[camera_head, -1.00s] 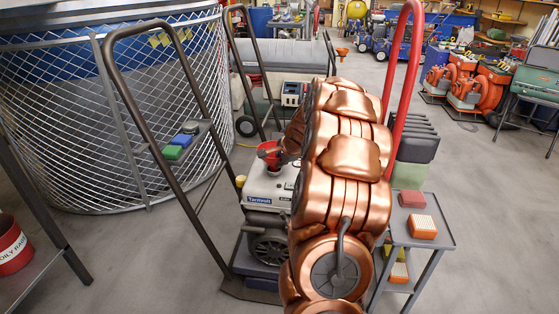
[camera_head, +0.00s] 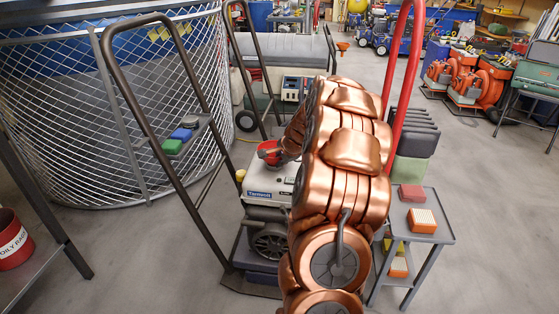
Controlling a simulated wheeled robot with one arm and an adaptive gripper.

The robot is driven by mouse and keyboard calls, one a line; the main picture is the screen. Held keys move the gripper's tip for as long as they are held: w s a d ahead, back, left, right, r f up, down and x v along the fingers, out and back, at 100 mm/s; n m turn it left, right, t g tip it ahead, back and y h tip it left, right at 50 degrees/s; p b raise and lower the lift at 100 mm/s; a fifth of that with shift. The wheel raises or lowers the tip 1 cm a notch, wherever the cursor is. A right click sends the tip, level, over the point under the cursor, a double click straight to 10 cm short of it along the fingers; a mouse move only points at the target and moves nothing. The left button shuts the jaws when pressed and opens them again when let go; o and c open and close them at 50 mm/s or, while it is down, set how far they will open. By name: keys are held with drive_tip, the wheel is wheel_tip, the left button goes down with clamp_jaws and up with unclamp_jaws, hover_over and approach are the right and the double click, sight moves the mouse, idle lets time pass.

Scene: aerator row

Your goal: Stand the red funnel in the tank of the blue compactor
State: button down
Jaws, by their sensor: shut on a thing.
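The red funnel (camera_head: 266,148) is just above or at the top of a white-topped machine (camera_head: 262,184) with a blue label, in the middle of the view. My gripper (camera_head: 277,156) is shut on the funnel at its right side, partly hidden by my copper-coloured arm. The funnel's mouth faces up and looks slightly tilted. Its lower end is hidden, so I cannot tell whether it is in an opening. I cannot tell for sure which machine is the blue compactor; blue machines (camera_head: 375,36) stand far back.
A dark tubular handle frame (camera_head: 141,102) rises left of the machine. Green and blue blocks (camera_head: 172,146) sit on its small shelf. A mesh cage (camera_head: 75,120) is at the left. A grey cart (camera_head: 440,232) with filter blocks stands at right.

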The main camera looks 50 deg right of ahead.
drive_tip(key=c, duration=1.2)
unclamp_jaws()
drive_tip(key=shift+r, duration=0.15)
drive_tip(key=shift+r+p, duration=3.6)
drive_tip(key=shift+r, duration=0.75)
